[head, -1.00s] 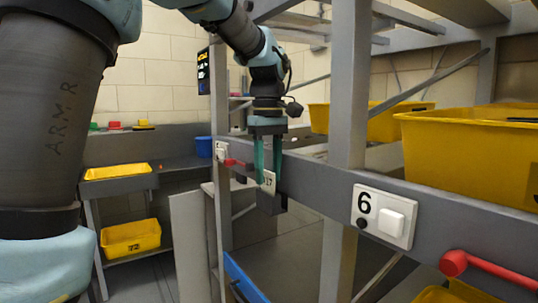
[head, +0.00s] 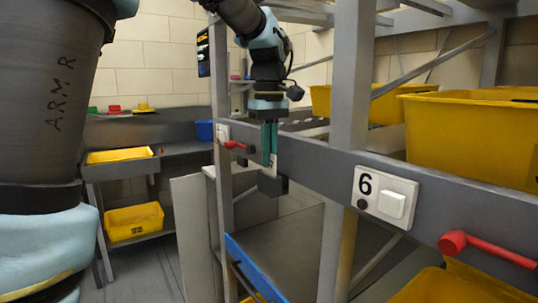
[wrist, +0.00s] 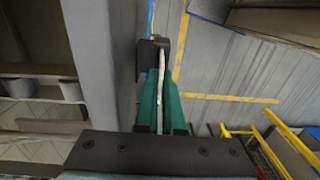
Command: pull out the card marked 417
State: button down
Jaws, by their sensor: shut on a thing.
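The card (head: 274,161) is a small pale card just above a dark holder (head: 270,185) on the grey rack beam. Only part of its print shows now, so I cannot read the full number. My gripper (head: 269,160) points down and is shut on the card. In the wrist view, the card (wrist: 161,72) is a thin white edge between my green fingers (wrist: 160,98). The dark holder (wrist: 146,62) is at the fingertips there. I cannot tell whether the card's lower edge is still in the holder.
A plate marked 6 (head: 385,193) and a red handle (head: 490,248) are on the beam to the right. A smaller red handle (head: 238,146) is left of my gripper. A grey upright (head: 349,100) stands close on the right. Yellow bins (head: 470,135) fill the rack.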

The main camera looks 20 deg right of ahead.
jog(key=shift+r, duration=0.2)
jog(key=shift+r+p, duration=0.4)
jog(key=shift+p, duration=0.15)
jog(key=shift+r+p, duration=0.35)
jog(key=shift+r+p, duration=1.55)
jog(key=shift+r, duration=0.15)
jog(key=shift+r+p, duration=1.9)
jog(key=shift+r, duration=0.1)
jog(key=shift+f, duration=0.1)
